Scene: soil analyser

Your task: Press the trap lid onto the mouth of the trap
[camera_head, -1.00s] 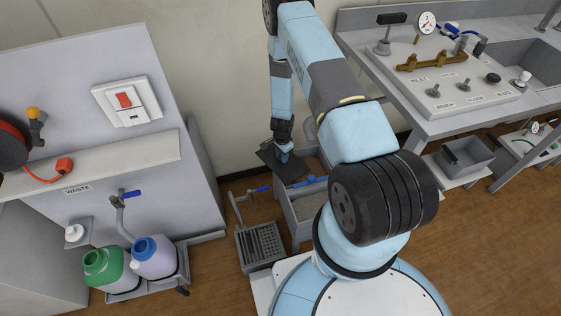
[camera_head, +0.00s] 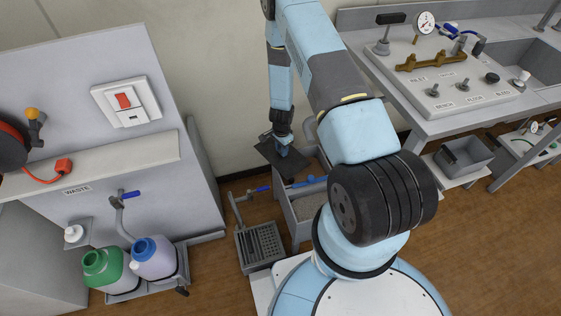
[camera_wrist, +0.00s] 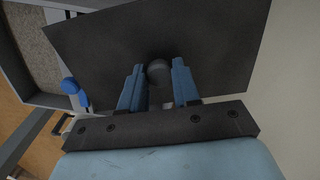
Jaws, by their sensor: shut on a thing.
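The trap lid is a dark flat plate with a round knob (camera_wrist: 159,72); in the head view the lid (camera_head: 262,150) hangs below my gripper (camera_head: 282,146), tilted. In the wrist view the fingers of my gripper (camera_wrist: 159,88) are shut on the lid's knob, and the plate (camera_wrist: 90,50) spreads beyond them. The trap (camera_head: 290,215) is a grey open box on the floor with grainy grey matter inside. The lid is over the trap's far end and beyond it. Most of the trap's mouth is uncovered. Whether the lid touches the rim I cannot tell.
A blue-handled valve (camera_head: 262,189) stands at the trap's left, above a floor grate (camera_head: 260,245). A blue handle (camera_wrist: 70,86) lies close to the lid in the wrist view. The wall is behind the lid; a steel bench (camera_head: 450,125) stands right.

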